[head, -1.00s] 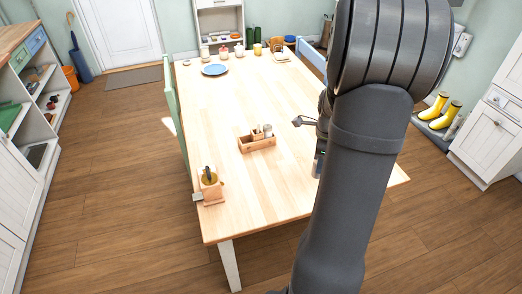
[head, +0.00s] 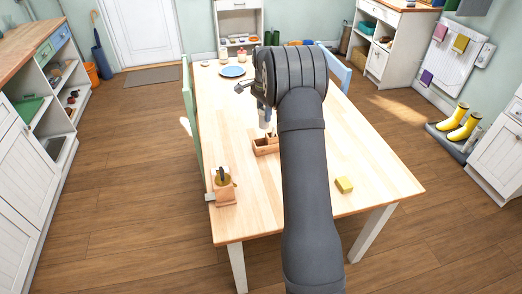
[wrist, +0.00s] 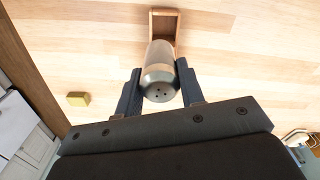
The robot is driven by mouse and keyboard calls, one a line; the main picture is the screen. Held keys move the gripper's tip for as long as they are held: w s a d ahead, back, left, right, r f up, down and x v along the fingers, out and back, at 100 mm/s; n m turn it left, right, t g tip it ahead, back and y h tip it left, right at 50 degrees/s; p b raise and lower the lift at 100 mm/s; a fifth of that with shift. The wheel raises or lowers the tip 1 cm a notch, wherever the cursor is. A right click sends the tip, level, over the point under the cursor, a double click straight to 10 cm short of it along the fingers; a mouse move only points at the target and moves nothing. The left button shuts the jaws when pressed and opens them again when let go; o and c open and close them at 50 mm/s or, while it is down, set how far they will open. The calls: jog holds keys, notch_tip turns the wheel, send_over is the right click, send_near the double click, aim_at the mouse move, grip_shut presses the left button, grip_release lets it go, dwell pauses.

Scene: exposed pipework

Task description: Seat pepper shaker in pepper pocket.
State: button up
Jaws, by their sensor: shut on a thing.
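My gripper (wrist: 159,82) is shut on a grey shaker (wrist: 160,70), one finger on each side. The shaker's holed top faces the wrist camera and its body points down to the table. The wooden caddy (wrist: 165,13) shows just past the shaker in the wrist view. In the head view the pale shaker (head: 265,118) hangs below my gripper, over the caddy (head: 263,150) on the table. Its lower end is close to the caddy; I cannot tell whether it is inside a pocket. My arm hides the caddy's right part.
A yellow block (head: 344,185) lies on the table at right. A wooden holder (head: 223,190) with a dark-topped item stands at the left edge. A blue plate (head: 232,71) and several jars are at the far end. The table's middle right is clear.

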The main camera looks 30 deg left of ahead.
jog(key=shift+a+f+m, duration=0.2)
jog(key=shift+a+f, duration=0.05)
jog(key=shift+f, duration=0.25)
jog(key=shift+a+f+m, duration=0.2)
jog(key=shift+a+f, duration=0.05)
jog(key=shift+f, duration=0.25)
send_near(262, 140)
jog(key=f, duration=0.2)
jog(key=s+f, duration=0.1)
jog(key=s+d+f, duration=0.1)
jog(key=f, duration=0.1)
jog(key=shift+s+f, duration=0.15)
jog(key=shift+f, duration=0.2)
jog(key=shift+s+d+f, duration=0.1)
jog(key=shift+f, duration=0.6)
jog(key=o, duration=1)
jog(key=shift+d+f, duration=0.1)
notch_tip(262, 140, up, 14)
jog(key=shift+f, duration=0.15)
